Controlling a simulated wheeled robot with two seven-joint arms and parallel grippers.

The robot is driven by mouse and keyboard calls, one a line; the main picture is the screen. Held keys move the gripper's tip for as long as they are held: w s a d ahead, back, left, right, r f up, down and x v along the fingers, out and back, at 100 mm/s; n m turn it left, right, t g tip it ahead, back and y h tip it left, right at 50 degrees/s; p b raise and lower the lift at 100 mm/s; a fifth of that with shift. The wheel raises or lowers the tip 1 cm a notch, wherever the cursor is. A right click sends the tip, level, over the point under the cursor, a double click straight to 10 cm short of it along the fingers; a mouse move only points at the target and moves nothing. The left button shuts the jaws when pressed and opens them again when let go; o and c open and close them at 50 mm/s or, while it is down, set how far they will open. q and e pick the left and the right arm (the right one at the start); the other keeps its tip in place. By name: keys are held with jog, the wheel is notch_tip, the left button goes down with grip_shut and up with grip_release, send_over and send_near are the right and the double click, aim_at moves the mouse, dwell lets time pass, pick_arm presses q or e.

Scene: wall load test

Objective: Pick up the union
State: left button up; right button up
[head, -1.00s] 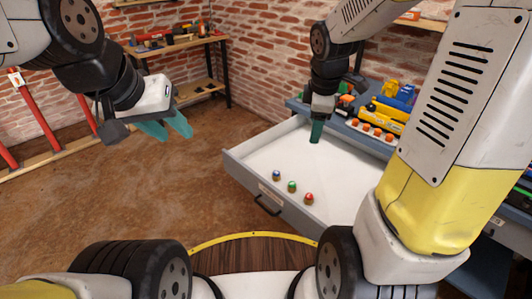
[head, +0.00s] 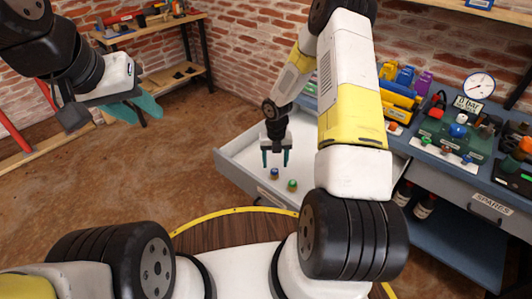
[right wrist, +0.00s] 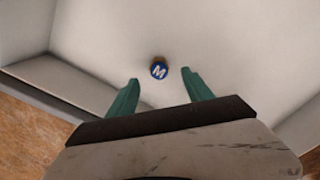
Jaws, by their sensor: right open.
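Two small fittings stand in the open drawer (head: 236,157), one with a blue cap (head: 274,173) and one with a green cap (head: 292,185). I cannot tell which of the fittings is the union. My right gripper (head: 275,158) is open and points down over the drawer, just behind the blue-capped fitting. In the right wrist view, the blue cap (right wrist: 159,70) bears a white M and appears between the spread fingertips (right wrist: 160,77), with nothing gripped. My left gripper (head: 135,108) is open and empty over the floor at the left.
The drawer's walls surround the fittings. My right arm blocks the view of its right part. A workbench (head: 455,168) at the right carries a gauge (head: 479,86), valves and coloured parts. A wooden shelf table (head: 150,30) stands at the back left.

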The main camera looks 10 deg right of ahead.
aim_at(274, 171)
notch_tip(274, 171, down, 6)
jog(key=shift+r, duration=0.15)
grip_shut()
dwell(0.3)
